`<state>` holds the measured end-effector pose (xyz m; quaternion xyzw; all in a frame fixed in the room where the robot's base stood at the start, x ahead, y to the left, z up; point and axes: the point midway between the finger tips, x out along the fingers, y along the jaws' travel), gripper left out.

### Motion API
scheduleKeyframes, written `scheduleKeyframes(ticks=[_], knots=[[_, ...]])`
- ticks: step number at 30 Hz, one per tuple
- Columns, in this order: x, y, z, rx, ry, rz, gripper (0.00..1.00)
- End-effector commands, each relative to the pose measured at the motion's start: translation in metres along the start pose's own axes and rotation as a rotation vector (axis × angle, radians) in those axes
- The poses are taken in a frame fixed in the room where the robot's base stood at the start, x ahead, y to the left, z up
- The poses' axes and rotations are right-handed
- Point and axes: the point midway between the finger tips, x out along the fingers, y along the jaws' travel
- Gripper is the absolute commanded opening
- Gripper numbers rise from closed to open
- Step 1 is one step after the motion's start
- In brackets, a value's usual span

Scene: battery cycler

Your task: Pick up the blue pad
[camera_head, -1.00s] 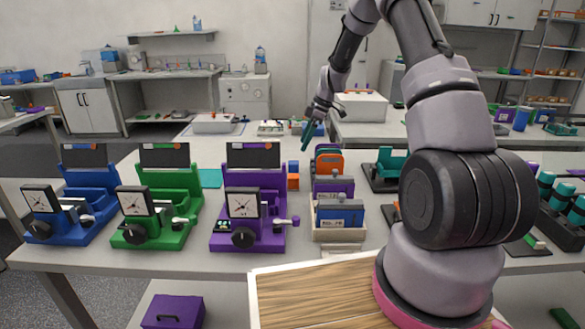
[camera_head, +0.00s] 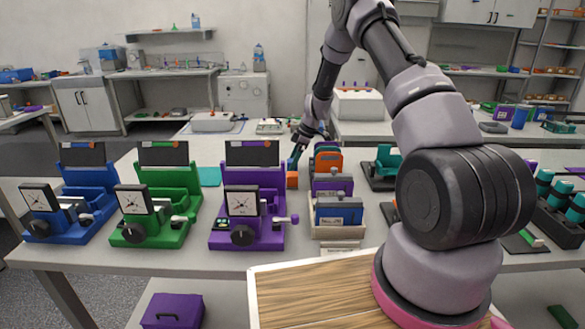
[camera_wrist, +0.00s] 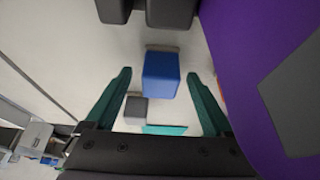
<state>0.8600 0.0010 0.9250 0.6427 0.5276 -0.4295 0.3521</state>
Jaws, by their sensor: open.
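The blue pad (camera_wrist: 161,76) is a small blue block in the wrist view, on a pale surface. It lies between the two teal fingers of my gripper (camera_wrist: 159,90), with visible gaps on both sides in the picture. The fingers are open and hold nothing. In the head view my gripper (camera_head: 295,156) points down at the table just behind an orange block (camera_head: 292,180), right of the purple device (camera_head: 250,215). The pad cannot be told apart clearly from the fingers there.
The purple device's wall (camera_wrist: 235,60) stands close on the right in the wrist view. A grey block (camera_wrist: 136,110) and a teal flat piece (camera_wrist: 165,129) lie near the pad.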

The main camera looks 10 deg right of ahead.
Motion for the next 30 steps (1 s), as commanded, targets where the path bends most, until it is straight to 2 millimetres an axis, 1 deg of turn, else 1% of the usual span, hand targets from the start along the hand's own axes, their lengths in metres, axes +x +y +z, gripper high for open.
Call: scheduleKeyframes(ticks=[3,4,5,6,8,9,10,11,17,20,23,30], knots=[[-0.001,0.000,0.000,0.000,0.000,0.001,0.88],[-0.001,0.000,0.000,0.000,0.000,0.001,0.80],[-0.001,0.000,0.000,0.000,0.000,0.000,0.68],[-0.001,0.000,0.000,0.000,0.000,0.000,0.53],[-0.001,0.000,0.000,0.000,0.000,0.000,0.30],[-0.001,0.000,0.000,0.000,0.000,0.000,0.15],[-0.001,0.000,0.000,0.000,0.000,0.000,0.03],[-0.001,0.000,0.000,0.000,0.000,0.000,0.00],[-0.001,0.000,0.000,0.000,0.000,0.001,0.00],[-0.007,0.001,-0.003,-0.001,0.000,0.002,0.00],[-0.021,0.001,-0.008,-0.002,0.001,0.005,0.00],[-0.066,0.001,-0.028,-0.003,0.001,0.005,0.00]])
